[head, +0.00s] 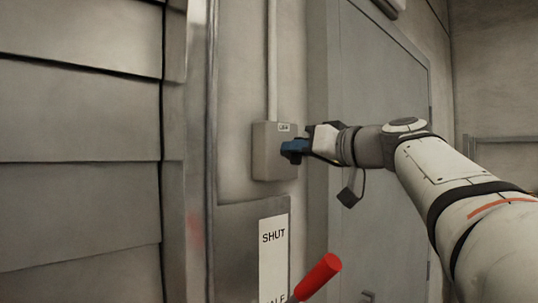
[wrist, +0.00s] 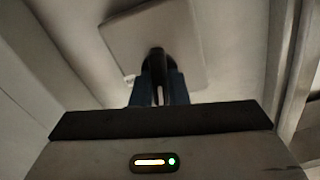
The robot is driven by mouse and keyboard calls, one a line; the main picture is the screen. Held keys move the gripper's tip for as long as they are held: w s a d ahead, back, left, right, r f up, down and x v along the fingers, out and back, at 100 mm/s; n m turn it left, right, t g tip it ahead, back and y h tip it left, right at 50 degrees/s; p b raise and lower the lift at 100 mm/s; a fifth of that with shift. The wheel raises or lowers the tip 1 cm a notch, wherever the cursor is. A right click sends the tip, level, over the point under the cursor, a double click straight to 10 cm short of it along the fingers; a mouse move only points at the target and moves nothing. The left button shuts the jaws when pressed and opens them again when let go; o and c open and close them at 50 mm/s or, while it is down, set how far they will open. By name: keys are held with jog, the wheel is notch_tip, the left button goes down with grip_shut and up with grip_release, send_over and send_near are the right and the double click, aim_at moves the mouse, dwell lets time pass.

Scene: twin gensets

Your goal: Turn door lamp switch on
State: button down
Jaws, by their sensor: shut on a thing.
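The door lamp switch is a grey box (head: 268,152) on the wall left of the door, with a small label on its upper front and a conduit running up from it. My gripper (head: 286,148) is at the front of the box, its blue fingers closed. In the wrist view, the box's plate (wrist: 187,40) fills the upper middle. A dark knob or lever (wrist: 156,62) stands out from it between my gripper's blue fingertips (wrist: 158,80), which are shut on it. The fingers hide most of the knob, and its setting cannot be read.
A grey door (head: 385,110) is right of the box, behind my arm. Below the box is a panel with a white strip (head: 272,255) reading SHUT, and a red-handled lever (head: 320,277) sticks out there. Slatted cladding (head: 80,120) is at left.

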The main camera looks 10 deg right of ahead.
jog(key=m+b, duration=0.1)
jog(key=m, duration=0.2)
jog(key=shift+d+m, duration=0.1)
jog(key=shift+m, duration=0.2)
jog(key=m, duration=0.3)
jog(key=shift+w+m, duration=0.1)
jog(key=shift+m, duration=0.2)
jog(key=m, duration=0.3)
jog(key=shift+d+m, duration=0.1)
jog(key=shift+m, duration=0.3)
jog(key=shift+f+m+p, duration=0.2)
jog(key=shift+m+p, duration=0.1)
jog(key=shift+m, duration=1.7)
jog(key=c, duration=1.5)
grip_release()
jog(key=shift+w, duration=0.1)
jog(key=shift+o, duration=0.3)
